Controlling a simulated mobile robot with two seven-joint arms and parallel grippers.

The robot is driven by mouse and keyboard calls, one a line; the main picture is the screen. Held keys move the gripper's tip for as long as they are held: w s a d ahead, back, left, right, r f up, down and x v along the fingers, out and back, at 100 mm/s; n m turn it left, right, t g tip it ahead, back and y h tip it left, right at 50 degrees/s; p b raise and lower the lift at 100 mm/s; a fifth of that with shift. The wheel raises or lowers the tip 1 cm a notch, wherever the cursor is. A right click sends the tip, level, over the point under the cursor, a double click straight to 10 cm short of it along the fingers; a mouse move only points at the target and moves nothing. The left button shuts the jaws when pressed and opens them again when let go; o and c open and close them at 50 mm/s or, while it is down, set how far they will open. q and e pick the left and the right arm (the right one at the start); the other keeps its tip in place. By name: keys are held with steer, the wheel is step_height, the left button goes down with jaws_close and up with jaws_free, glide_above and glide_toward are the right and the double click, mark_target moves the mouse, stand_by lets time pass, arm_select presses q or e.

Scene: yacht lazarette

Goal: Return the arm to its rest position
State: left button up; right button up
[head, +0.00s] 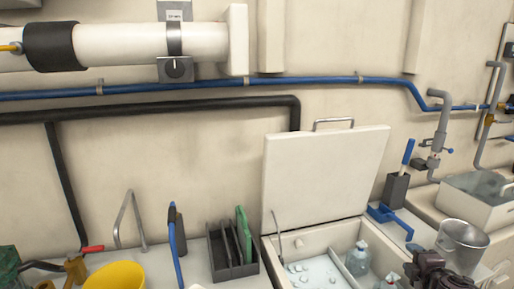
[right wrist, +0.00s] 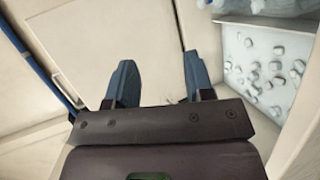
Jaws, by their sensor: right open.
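My right arm's dark gripper (head: 430,272) shows at the lower right edge of the head view, beside the open white icebox (head: 290,243) and in front of a metal bucket (head: 462,238). Its fingertips are not clear there. In the right wrist view the right gripper (right wrist: 158,78) has its two blue fingers spread apart with nothing between them. The icebox's pale lid stands behind the fingers in that view, and the ice-strewn interior (right wrist: 240,75) is to their right. My left gripper is in neither view.
The icebox lid (head: 322,178) stands raised. Clear bottles (head: 357,258) are inside. A dark rack (head: 232,252) with boards, a yellow bucket (head: 115,276) and a grey holder with a blue-handled tool (head: 396,190) stand nearby. A blue pipe (head: 230,86) runs along the wall.

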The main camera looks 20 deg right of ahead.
steer(key=s+a+f+m+g+y, duration=0.1)
steer(key=s+a+f+g+y, duration=0.15)
steer(key=s+a+f, duration=0.5)
steer(key=s+a+f+m+g+y, duration=0.2)
steer(key=s+a+f+y, duration=0.25)
steer(key=s+a, duration=0.55)
arm_select(q)
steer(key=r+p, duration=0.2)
steer(key=p, duration=0.2)
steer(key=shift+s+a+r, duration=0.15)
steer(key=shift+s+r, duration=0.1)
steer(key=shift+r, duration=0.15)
arm_select(e)
steer(key=a+m+t, duration=0.2)
steer(key=a+m, duration=0.6)
steer(key=a, duration=0.6)
steer(key=shift+s+a+f+m+h, duration=0.3)
steer(key=shift+s+f+h, duration=0.05)
steer(key=shift+f+h, duration=0.1)
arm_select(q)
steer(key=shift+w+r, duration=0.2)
